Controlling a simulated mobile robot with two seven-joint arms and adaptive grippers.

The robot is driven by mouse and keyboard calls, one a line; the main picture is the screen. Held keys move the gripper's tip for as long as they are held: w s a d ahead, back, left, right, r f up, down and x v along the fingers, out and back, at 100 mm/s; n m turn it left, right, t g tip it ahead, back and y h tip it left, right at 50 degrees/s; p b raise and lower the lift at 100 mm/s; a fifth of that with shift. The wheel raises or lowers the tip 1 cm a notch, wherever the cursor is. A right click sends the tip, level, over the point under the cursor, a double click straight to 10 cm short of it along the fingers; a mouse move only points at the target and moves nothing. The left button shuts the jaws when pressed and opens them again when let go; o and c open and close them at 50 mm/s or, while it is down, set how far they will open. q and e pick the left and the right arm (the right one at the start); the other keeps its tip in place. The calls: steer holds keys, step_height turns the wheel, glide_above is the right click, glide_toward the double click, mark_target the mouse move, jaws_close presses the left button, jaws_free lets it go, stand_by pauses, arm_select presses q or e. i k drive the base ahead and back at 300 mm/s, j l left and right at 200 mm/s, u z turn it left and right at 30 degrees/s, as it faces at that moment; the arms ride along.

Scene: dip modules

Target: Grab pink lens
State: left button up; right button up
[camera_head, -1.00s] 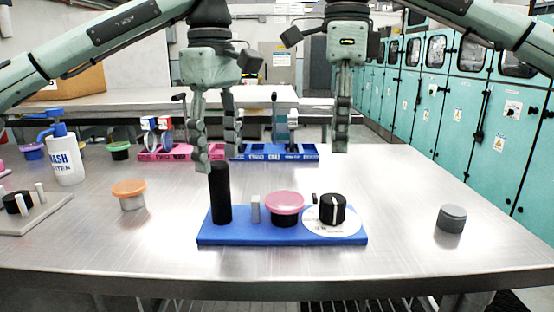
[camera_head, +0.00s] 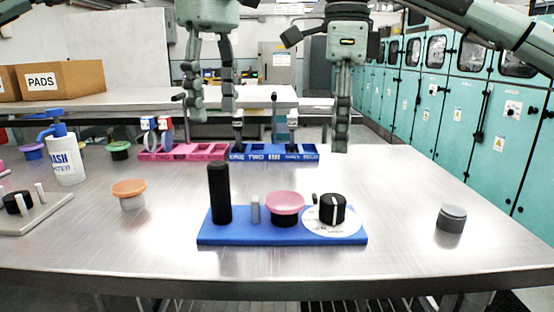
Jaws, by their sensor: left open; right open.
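My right gripper (camera_head: 341,148) is open and empty, seen edge-on, right of the blue rack (camera_head: 270,156).
A blue base (camera_head: 240,236) at the front holds a black cylinder (camera_head: 220,194), a pink-lidded jar (camera_head: 285,203) and a black knob on a white disc. A wash bottle (camera_head: 64,158), an orange-lidded jar (camera_head: 130,194) and a green-lidded jar stand left. A grey jar (camera_head: 451,218) stands right.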

mark_target(280, 202)
steer(key=k, duration=1.5)
